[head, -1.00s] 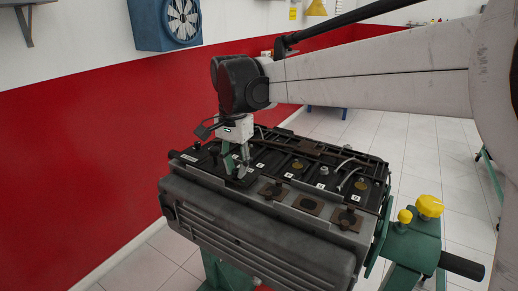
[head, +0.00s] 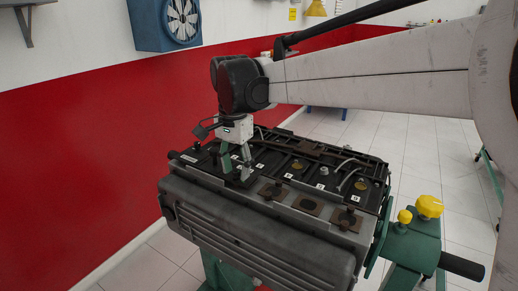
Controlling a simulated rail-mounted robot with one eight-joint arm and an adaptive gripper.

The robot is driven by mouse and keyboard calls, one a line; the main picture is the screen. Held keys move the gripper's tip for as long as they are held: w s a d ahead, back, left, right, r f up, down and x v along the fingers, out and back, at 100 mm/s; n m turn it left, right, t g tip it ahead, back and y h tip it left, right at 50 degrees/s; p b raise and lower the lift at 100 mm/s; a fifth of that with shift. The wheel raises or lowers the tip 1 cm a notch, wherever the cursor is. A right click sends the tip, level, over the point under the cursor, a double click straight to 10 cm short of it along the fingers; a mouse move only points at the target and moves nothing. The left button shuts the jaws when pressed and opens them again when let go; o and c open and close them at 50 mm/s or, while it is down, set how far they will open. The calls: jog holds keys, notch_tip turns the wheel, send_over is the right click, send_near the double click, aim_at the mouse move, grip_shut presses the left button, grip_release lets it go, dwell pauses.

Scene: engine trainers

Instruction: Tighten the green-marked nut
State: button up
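The engine block (head: 270,222) sits on a green stand, with a row of black wells along its top. My gripper (head: 237,174) points down over the left part of this row, with its two green-grey fingers low against the engine top. The fingers look apart, but I cannot tell whether a nut is between their tips. I cannot make out the green-marked nut; the fingers hide part of the top there. A small silver nut (head: 323,171) shows further right along the row.
Small white number labels and brass-coloured round parts (head: 297,165) line the row to the right of my gripper. Rusty plates (head: 308,204) lie along the near edge. Yellow knobs (head: 429,206) stand on the stand at right. A red wall (head: 80,160) is behind at left.

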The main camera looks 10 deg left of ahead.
aim_at(237, 171)
notch_tip(237, 171, up, 12)
dwell(0.6)
jog(key=shift+d, duration=0.1)
